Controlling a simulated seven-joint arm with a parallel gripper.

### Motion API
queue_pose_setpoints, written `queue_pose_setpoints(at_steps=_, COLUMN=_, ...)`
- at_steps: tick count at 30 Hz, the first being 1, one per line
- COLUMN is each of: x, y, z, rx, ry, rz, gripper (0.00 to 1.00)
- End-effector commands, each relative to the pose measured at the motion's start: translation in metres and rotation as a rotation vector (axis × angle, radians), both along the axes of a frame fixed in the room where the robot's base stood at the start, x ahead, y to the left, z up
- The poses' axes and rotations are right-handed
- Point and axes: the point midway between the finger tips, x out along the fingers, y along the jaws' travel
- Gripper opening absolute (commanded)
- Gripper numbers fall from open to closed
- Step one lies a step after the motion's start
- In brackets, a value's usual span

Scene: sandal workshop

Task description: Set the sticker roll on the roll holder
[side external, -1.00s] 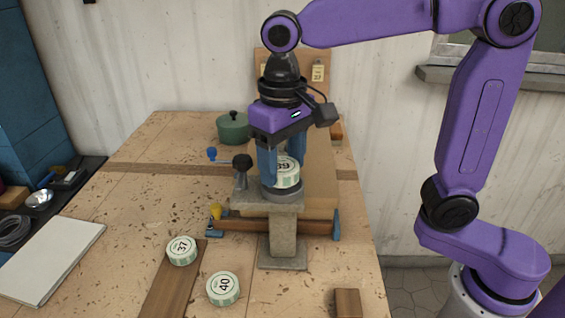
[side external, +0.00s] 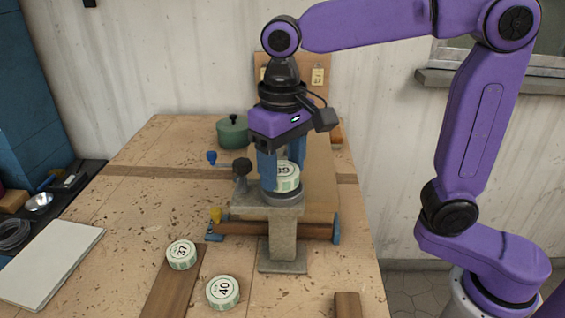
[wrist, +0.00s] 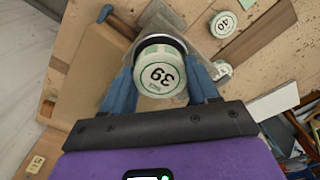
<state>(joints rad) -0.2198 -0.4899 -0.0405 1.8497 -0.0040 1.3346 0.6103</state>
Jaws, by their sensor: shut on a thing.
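My gripper (side external: 282,175) has its blue fingers shut on the sticker roll marked 39 (side external: 288,176), one finger on each side. In the wrist view the roll's numbered top (wrist: 158,76) sits between the fingertips and faces the camera. The roll is upright, directly over the dark grey round seat (side external: 283,196) of a grey metal stand (side external: 284,240), which looks like the roll holder. The roll's underside seems at or very near the seat; I cannot tell whether it rests there.
Roll 37 (side external: 181,255) lies on a brown plank (side external: 172,288); roll 40 (side external: 223,293) lies beside it. A black-knobbed post (side external: 241,172) stands close left of my gripper. A green lidded pot (side external: 232,132) is behind. The bench's left middle is clear.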

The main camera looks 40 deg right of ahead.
Motion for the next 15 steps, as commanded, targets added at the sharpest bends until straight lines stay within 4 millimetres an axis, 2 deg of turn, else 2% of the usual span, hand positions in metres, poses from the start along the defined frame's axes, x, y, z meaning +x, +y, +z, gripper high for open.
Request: queue_pose_setpoints(at_steps=15, x=0.0001, y=0.0000, z=-0.0092, rx=-0.001, ry=0.001, rz=0.000, gripper=0.29)
